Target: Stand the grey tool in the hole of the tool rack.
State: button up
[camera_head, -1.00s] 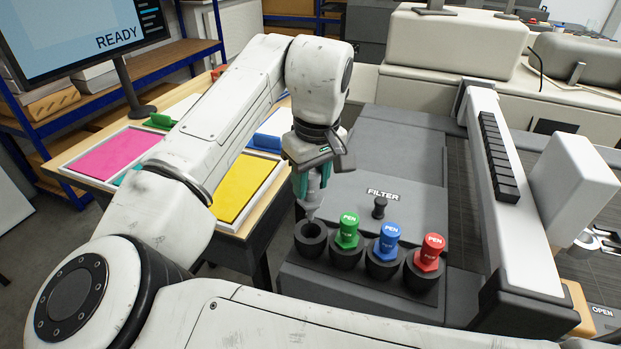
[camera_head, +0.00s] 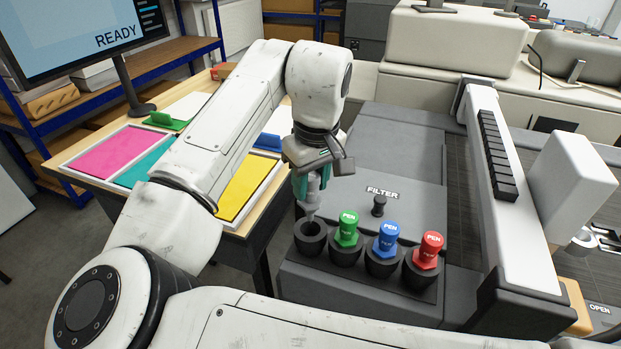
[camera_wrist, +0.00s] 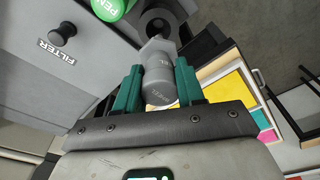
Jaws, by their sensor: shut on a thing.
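The grey tool (camera_wrist: 158,75) is held between the green fingers of my gripper (camera_wrist: 157,88) in the wrist view. In the head view the grey tool (camera_head: 311,194) hangs tip down from my gripper (camera_head: 309,180), slightly tilted. Its lower end is at the empty leftmost hole of the tool rack (camera_head: 310,240). I cannot tell whether the tip is inside the hole or just above it. In the wrist view the dark round holder (camera_wrist: 156,22) lies just beyond the tool's tip, which partly overlaps it.
Green (camera_head: 348,228), blue (camera_head: 387,238) and red (camera_head: 429,250) pens stand in the other holders, close on the right. A black knob (camera_head: 379,206) stands behind them by the FILTER label. A table with coloured panels (camera_head: 242,186) is to the left.

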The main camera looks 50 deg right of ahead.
aim_at(311, 195)
jog(key=shift+f+b, duration=0.35)
jog(key=shift+f, duration=0.65)
jog(key=shift+f, duration=0.1)
jog(key=shift+f, duration=0.6)
jog(key=shift+f+b, duration=0.85)
jog(key=shift+f, duration=1.1)
jog(key=o, duration=1.1)
jog(key=shift+o, duration=0.2)
jog(key=r, duration=0.3)
jog(key=s+r, duration=0.1)
jog(key=r, duration=0.6)
jog(key=shift+s+a+r, duration=0.15)
jog(key=shift+r, duration=0.2)
